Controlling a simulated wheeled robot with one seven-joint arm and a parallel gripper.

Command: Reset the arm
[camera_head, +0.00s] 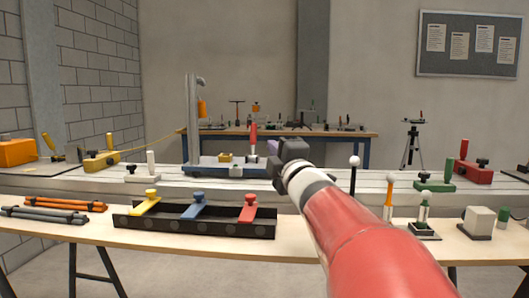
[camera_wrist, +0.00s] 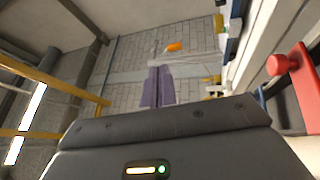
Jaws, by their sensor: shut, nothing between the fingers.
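My arm reaches in from the lower right in the head view, and my gripper (camera_head: 272,147) is raised in front of the long pale bench. In the wrist view the two purple fingers (camera_wrist: 157,86) lie together, shut with nothing between them. The gripper appears apart from everything around it, though its distance to the blue-based rig (camera_head: 225,171) behind it is hard to judge. A red upright handle (camera_head: 253,137) stands just left of the gripper in the picture.
A black tray (camera_head: 170,228) with yellow, blue and red knobbed pieces lies on the near wooden table. Orange and grey rods (camera_head: 66,203) lie at left. A red handle (camera_wrist: 295,78) shows close in the wrist view.

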